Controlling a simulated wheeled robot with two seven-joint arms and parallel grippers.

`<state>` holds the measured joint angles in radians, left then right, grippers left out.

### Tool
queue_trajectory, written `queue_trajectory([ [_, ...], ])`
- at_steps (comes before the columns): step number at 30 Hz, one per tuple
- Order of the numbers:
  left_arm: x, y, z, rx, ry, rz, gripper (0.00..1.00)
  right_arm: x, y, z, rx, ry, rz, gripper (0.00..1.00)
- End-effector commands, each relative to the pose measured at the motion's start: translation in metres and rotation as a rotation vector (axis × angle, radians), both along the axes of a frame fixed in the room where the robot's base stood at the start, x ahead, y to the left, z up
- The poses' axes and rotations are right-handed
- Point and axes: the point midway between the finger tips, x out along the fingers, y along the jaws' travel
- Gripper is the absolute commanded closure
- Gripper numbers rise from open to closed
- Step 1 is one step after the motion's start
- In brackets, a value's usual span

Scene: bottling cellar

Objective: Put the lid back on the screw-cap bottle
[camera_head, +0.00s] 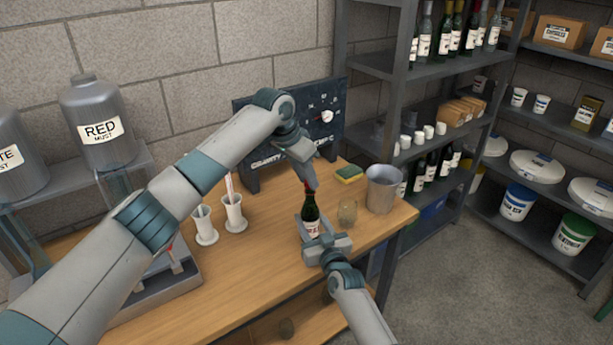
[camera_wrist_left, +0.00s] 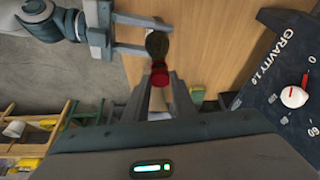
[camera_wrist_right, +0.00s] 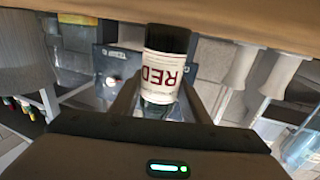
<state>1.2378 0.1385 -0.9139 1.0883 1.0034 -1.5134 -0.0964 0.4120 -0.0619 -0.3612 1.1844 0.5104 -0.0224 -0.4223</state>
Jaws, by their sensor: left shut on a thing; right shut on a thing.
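The screw-cap bottle (camera_head: 311,213) is dark green with a pale label and stands about upright near the table's front right. My right gripper (camera_head: 318,236) is shut around its body; the right wrist view shows the bottle's RED label (camera_wrist_right: 164,70) between the fingers. I cannot tell whether its base touches the table. The red lid (camera_wrist_left: 159,76) is at the bottle's neck in the left wrist view, in line with the bottle (camera_wrist_left: 157,44). My left gripper (camera_head: 309,187) is above the bottle, shut on the lid. Whether the lid is seated on the thread is hidden.
A yellow sponge (camera_head: 349,174) lies behind. White cylinders on round bases (camera_head: 233,213) stand left. A dark gauge board (camera_head: 322,125) stands at the table's back.

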Motion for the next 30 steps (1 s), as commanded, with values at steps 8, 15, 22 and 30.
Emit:
queue_trajectory([
  [8, 0.0, 0.0, 0.0, 0.0, 0.0, 0.0, 0.96, 0.0, 0.0, -0.001, -0.001, 0.002, 0.0, 0.98],
  [15, 0.0, 0.0, -0.003, -0.001, 0.001, 0.0, 0.96, 0.0, 0.0, -0.001, -0.001, 0.002, 0.0, 0.98],
  [22, 0.0, 0.0, -0.007, -0.001, 0.001, 0.0, 0.96, 0.0, 0.0, -0.001, -0.001, 0.002, 0.0, 0.98],
  [30, 0.0, 0.0, -0.011, -0.001, 0.001, 0.0, 0.96, 0.0, 0.0, -0.001, -0.001, 0.002, 0.0, 1.0],
])
